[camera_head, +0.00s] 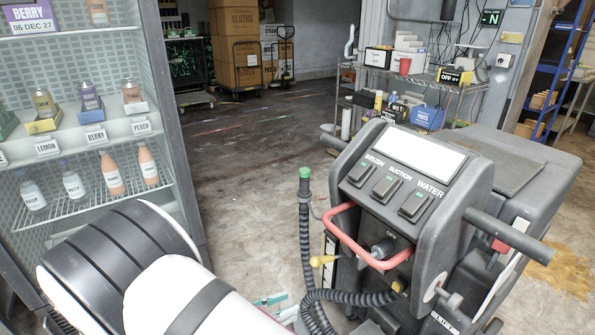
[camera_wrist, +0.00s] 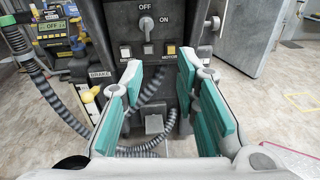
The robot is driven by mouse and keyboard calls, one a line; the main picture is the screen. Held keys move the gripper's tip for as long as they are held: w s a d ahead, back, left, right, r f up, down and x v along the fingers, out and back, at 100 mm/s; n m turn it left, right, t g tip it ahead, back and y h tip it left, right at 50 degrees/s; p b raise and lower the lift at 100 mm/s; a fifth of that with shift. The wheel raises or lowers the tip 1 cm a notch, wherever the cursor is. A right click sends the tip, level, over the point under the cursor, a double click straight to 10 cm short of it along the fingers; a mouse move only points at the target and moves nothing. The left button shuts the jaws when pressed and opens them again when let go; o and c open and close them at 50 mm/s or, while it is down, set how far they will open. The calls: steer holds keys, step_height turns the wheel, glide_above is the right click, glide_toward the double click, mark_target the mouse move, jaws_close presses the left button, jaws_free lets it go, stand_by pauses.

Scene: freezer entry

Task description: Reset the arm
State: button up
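My arm shows in the head view as a white and black link (camera_head: 150,265) at the lower left. Only a small teal and white part of my gripper (camera_head: 272,299) shows there, low in front of the floor-cleaning machine (camera_head: 425,215). In the wrist view my gripper (camera_wrist: 158,82) has its teal-padded fingers spread apart, with nothing held between them. The machine's dark front panel (camera_wrist: 182,28) fills the view beyond the fingers. Its OFF/ON knob (camera_wrist: 146,24) is above the gap. I cannot tell whether any finger touches the machine.
The machine has a red handle (camera_head: 365,240) and a ribbed hose (camera_head: 306,250) hanging near my gripper. A glass-fronted cabinet (camera_head: 100,130) with bottles stands close on the left. A wire shelf (camera_head: 425,77) is behind. Open floor (camera_head: 240,150) lies between cabinet and machine.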

steer(key=s+d+r+m+g+y+p, duration=0.25)
steer(key=d+r+m+g, duration=0.3)
steer(key=d+r, duration=0.4)
steer(key=s+d+r+m+g+y+p, duration=0.2)
steer(key=s+d+r+m+g+y, duration=0.15)
steer(key=d+r+m, duration=0.6)
steer(key=s+d+r+m+t+y+p, duration=0.2)
steer(key=s+r+m+y, duration=0.2)
steer(key=s+r, duration=0.3)
steer(key=s+d+r+m+t+y+p, duration=0.2)
steer(key=s+r+m+y, duration=0.2)
steer(key=s+r, duration=0.4)
steer(key=shift+s+r+t+y+p, duration=0.15)
steer(key=shift+r+t+y+p, duration=0.25)
steer(key=shift+r+y, duration=0.1)
